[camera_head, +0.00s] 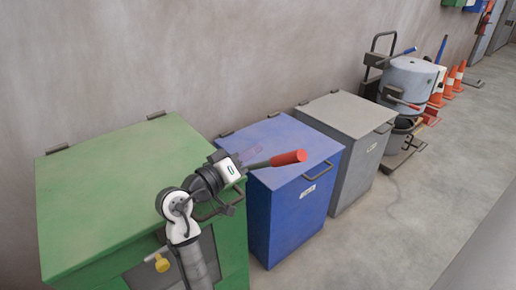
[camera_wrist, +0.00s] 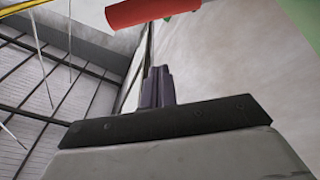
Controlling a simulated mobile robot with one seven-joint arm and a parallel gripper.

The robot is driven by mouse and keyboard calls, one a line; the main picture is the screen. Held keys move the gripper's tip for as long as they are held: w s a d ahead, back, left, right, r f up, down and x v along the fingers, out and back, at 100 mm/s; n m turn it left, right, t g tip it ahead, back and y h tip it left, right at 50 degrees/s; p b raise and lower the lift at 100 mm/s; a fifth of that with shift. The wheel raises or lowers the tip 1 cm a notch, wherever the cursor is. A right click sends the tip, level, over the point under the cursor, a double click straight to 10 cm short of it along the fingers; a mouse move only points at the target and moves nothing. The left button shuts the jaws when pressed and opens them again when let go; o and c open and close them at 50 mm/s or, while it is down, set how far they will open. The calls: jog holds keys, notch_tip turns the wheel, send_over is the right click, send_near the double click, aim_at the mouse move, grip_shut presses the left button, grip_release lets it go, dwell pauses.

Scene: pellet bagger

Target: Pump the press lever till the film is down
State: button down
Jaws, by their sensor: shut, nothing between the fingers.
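The lever has a red grip (camera_head: 289,158) on a dark shaft that sticks out to the right, over the blue bin in the picture. Its lower end is hidden behind my arm. In the wrist view the red grip (camera_wrist: 140,11) crosses the top, beyond the fingertips and apart from them. My gripper (camera_head: 250,154) is in the head view just left of the red grip, and its purplish fingers are shut with nothing between them. The fingers (camera_wrist: 158,86) also show pressed together in the wrist view. I cannot make out any film in either view.
A green cabinet (camera_head: 105,190) stands at left, with a yellow knob (camera_head: 162,263) low on its front. A blue bin (camera_head: 310,205) and a grey bin (camera_head: 352,170) stand beside it. Further back are a grey drum (camera_head: 408,80) and orange cones (camera_head: 449,82). The floor at right is clear.

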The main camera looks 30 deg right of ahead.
jog(key=r+p, duration=0.1)
jog(key=p, duration=0.1)
send_over(273, 161)
jog(key=shift+s+a+f, duration=0.1)
jog(key=shift+s+f, duration=0.5)
jog(key=shift+f, duration=0.2)
jog(key=shift+s+a+f, duration=0.1)
jog(key=shift+s+f, duration=0.5)
jog(key=shift+f, duration=0.2)
jog(key=s+f+m+b, duration=0.2)
jog(key=s+f+b, duration=0.3)
jog(key=f+b, duration=0.1)
jog(key=shift+d+g+b, duration=0.25)
jog(key=shift+g+b, duration=0.15)
jog(key=shift+b, duration=0.35)
